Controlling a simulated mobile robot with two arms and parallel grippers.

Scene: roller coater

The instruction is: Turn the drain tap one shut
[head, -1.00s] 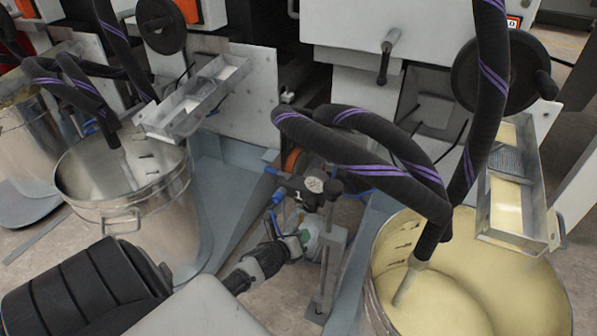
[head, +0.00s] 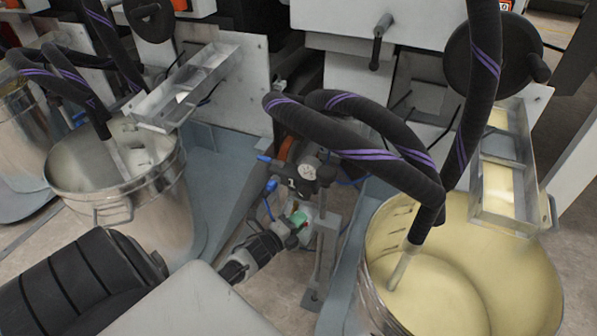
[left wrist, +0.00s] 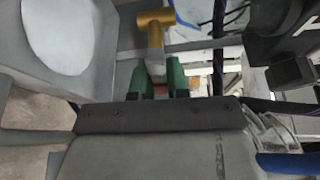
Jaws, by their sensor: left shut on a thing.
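Drain tap one shows in the left wrist view as a brass T-shaped piece (left wrist: 155,20) on a short pale stem. My left gripper (left wrist: 158,80) has its two green fingers on either side of this stem, shut on it. The tap itself is mostly hidden there by the gripper and fittings. My right gripper is in neither view.
A steel pail (head: 75,185) stands at the left and a pail of cream-coloured liquid (head: 375,285) at the right. Black hoses with purple stripes (head: 350,130) loop over the middle. A grey upright post (head: 325,250) stands close to my left gripper. Blue-handled levers (head: 271,185) are near the gauge.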

